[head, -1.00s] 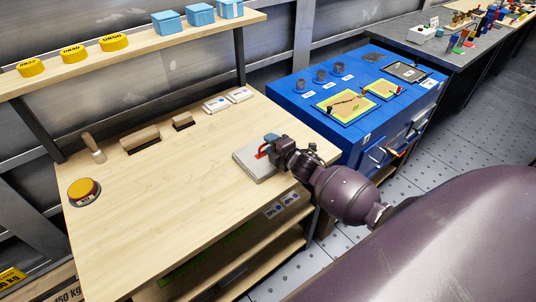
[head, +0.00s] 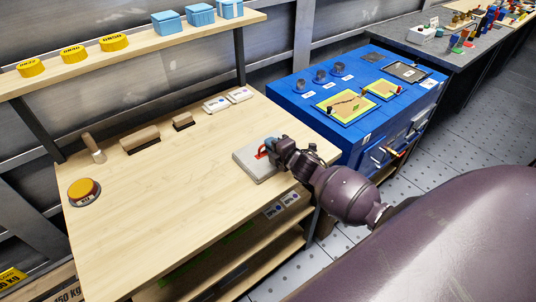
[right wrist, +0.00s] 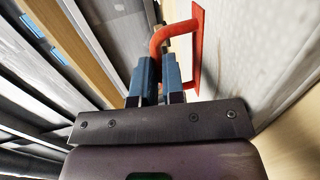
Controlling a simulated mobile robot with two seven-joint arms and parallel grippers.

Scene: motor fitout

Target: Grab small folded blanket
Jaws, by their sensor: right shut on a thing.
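No folded blanket can be made out in these views. A flat light-grey slab (head: 248,165) with a red handle (head: 262,154) lies at the right side of the wooden table (head: 170,220). My right gripper (head: 270,147) is over the slab, with its blue fingers shut on the red handle. In the right wrist view the red handle (right wrist: 172,32) curves to the tips of the closed fingers (right wrist: 160,75), and the grey slab (right wrist: 243,50) stands along the right. My left gripper is not in view.
Yellow discs (head: 73,54) and blue boxes (head: 200,14) sit on the shelf above. A blue workbench (head: 300,100) is to the right. The table's middle is clear.

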